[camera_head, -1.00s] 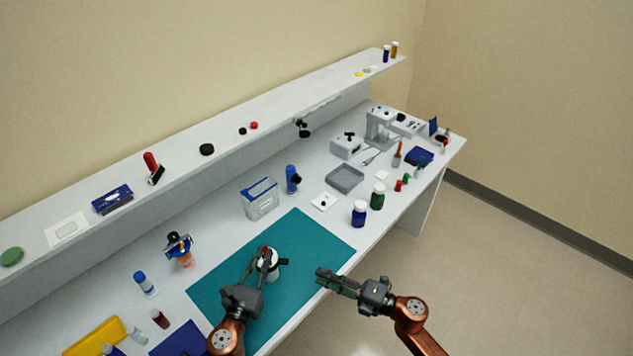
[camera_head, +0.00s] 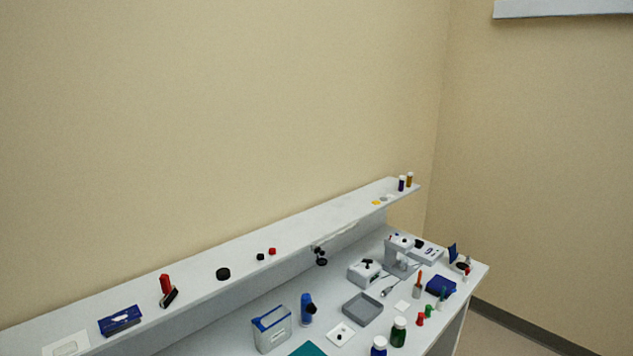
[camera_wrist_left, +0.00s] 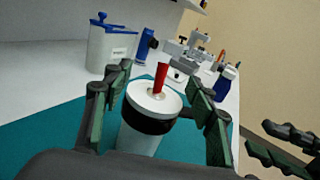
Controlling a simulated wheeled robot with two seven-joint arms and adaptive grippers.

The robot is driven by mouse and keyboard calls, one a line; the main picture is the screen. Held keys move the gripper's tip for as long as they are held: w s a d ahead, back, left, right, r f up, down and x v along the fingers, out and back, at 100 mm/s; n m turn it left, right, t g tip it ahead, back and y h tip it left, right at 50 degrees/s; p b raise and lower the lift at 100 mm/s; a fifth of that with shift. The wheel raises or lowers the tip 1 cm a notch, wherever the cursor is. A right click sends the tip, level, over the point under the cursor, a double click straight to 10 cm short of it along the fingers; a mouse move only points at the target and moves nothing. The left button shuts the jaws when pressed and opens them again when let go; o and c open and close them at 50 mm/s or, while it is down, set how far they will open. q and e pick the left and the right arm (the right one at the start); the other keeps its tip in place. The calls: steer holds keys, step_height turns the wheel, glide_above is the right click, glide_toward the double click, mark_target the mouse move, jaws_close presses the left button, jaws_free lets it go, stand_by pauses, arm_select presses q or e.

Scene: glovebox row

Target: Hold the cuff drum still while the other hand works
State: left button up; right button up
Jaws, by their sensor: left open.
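In the left wrist view the cuff drum (camera_wrist_left: 147,128) is a white cylinder with a black band below its white top. A red peg (camera_wrist_left: 161,76) stands up from the middle of the top. My left gripper (camera_wrist_left: 158,74) is open, with one finger on each side of the drum and visible gaps between. My right gripper (camera_wrist_left: 278,147) shows at the right edge of that view, its two dark fingers apart with nothing visible between them. The head view shows neither gripper nor the drum.
The drum stands on a teal mat (camera_wrist_left: 38,140), which also shows at the head view's bottom edge (camera_head: 308,349). Behind it are a blue-lidded container (camera_head: 272,328), a blue bottle (camera_head: 306,309) and a grey tray (camera_head: 362,309). A raised shelf (camera_head: 205,260) runs along the wall.

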arm_select(q)
steer(key=shift+o, duration=0.4)
steer(key=o, duration=0.5)
steer(key=shift+c, duration=0.2)
